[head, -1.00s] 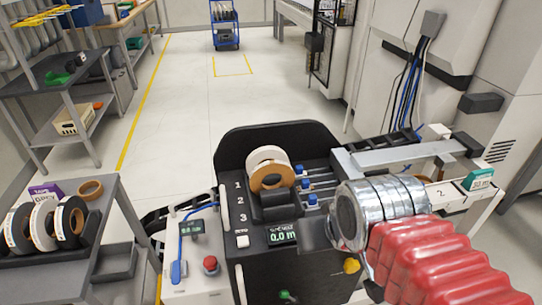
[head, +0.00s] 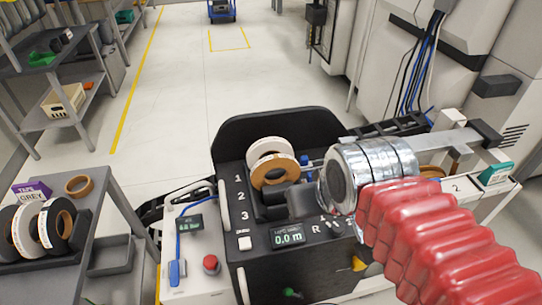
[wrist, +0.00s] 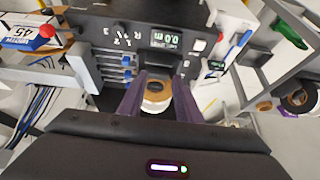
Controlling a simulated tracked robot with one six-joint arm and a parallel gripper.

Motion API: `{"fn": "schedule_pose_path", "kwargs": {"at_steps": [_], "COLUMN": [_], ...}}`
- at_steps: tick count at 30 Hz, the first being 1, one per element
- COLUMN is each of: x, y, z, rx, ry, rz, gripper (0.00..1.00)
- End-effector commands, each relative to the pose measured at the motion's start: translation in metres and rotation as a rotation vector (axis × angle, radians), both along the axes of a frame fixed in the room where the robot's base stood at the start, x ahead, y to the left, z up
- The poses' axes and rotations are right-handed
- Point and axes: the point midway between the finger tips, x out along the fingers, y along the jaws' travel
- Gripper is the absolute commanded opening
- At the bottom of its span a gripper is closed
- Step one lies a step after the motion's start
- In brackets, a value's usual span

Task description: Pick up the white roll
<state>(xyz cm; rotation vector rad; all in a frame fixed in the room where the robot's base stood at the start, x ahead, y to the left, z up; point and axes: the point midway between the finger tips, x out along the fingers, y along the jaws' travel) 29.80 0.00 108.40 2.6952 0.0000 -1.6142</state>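A white roll (head: 268,148) stands on edge at the back of the black machine (head: 262,122), near the number 1. A tan roll (head: 277,171) stands just in front of it and covers part of it. In the wrist view the tan roll (wrist: 157,90) and the white roll (wrist: 155,107) show between my two dark purple fingers. My gripper (wrist: 159,84) is open, with a finger on each side in that view. I cannot tell whether the fingers touch either roll. In the head view my wrist is right of the rolls and the fingertips are not clear.
A small display (head: 288,236) reads 0.0 m on the machine's front. A red button (head: 211,263) is on the white panel to the left. A grey cart (head: 96,228) at left holds several rolls, one of them whitish. A metal rail (head: 440,141) runs behind my arm.

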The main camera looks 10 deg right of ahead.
Motion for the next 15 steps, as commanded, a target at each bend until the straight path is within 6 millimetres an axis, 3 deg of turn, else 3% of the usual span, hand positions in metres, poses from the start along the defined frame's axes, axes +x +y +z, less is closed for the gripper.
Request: {"fn": "schedule_pose_path", "kwargs": {"at_steps": [6,15], "x": [0.002,0.029], "y": [0.000,0.004], "z": [0.002,0.023], "rx": [0.004,0.070], "ry": [0.002,0.046], "rz": [-0.007,-0.121], "gripper": [0.41,0.41]}}
